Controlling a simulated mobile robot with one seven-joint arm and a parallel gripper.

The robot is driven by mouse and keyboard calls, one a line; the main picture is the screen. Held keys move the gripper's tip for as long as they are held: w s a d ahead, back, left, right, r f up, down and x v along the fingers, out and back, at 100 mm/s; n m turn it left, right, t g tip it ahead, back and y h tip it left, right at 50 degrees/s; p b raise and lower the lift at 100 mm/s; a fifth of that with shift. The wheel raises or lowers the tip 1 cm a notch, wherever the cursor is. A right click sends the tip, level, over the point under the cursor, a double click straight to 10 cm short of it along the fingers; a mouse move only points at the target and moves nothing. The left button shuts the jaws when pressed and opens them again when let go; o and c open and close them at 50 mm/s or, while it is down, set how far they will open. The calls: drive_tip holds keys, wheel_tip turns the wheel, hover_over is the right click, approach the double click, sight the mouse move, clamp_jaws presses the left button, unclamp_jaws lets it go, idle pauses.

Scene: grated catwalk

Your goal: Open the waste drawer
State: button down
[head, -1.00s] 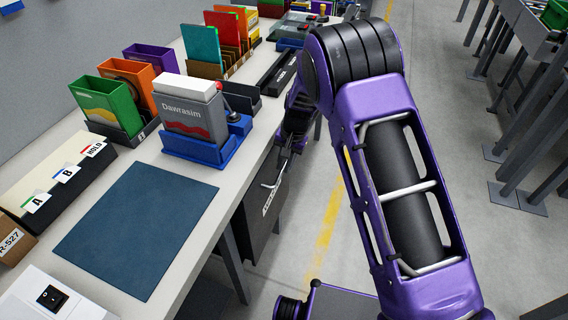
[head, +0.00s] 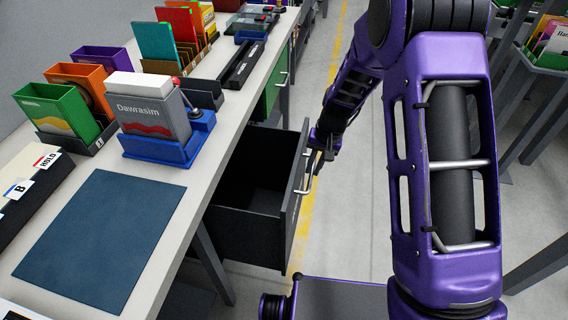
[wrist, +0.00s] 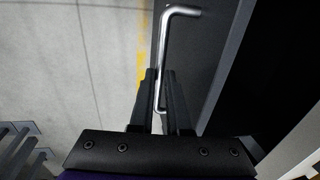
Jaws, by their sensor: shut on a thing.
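The waste drawer (head: 240,232) is a dark grey drawer under the workbench. It stands pulled out well to the right, and its inside looks empty. Its front panel (head: 291,205) carries a silver bar handle (head: 304,176). My gripper (head: 318,160) is at the far part of this handle. In the wrist view my gripper (wrist: 161,100) has its two black fingers on either side of the handle (wrist: 163,50), shut on it. The drawer's label is not readable from here.
The workbench top (head: 165,195) holds a blue mat (head: 98,235), a grey Dawrasim box in a blue holder (head: 170,148) and several coloured bins. A green cabinet front (head: 272,88) lies beyond the drawer. Open floor (head: 335,225) lies to the right.

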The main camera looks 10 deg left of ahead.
drive_tip(key=d, duration=0.8)
drive_tip(key=shift+s+b, duration=0.3)
drive_tip(key=shift+b, duration=0.1)
drive_tip(key=c, duration=0.9)
unclamp_jaws()
drive_tip(key=d+r+p, duration=0.1)
drive_tip(key=r, duration=0.4)
drive_tip(key=d+r, duration=0.1)
drive_tip(key=r, duration=0.5)
drive_tip(key=d+r+p, duration=0.1)
drive_tip(key=r, duration=0.5)
drive_tip(key=shift+s+d+r+p, duration=0.1)
drive_tip(key=shift+p, duration=0.2)
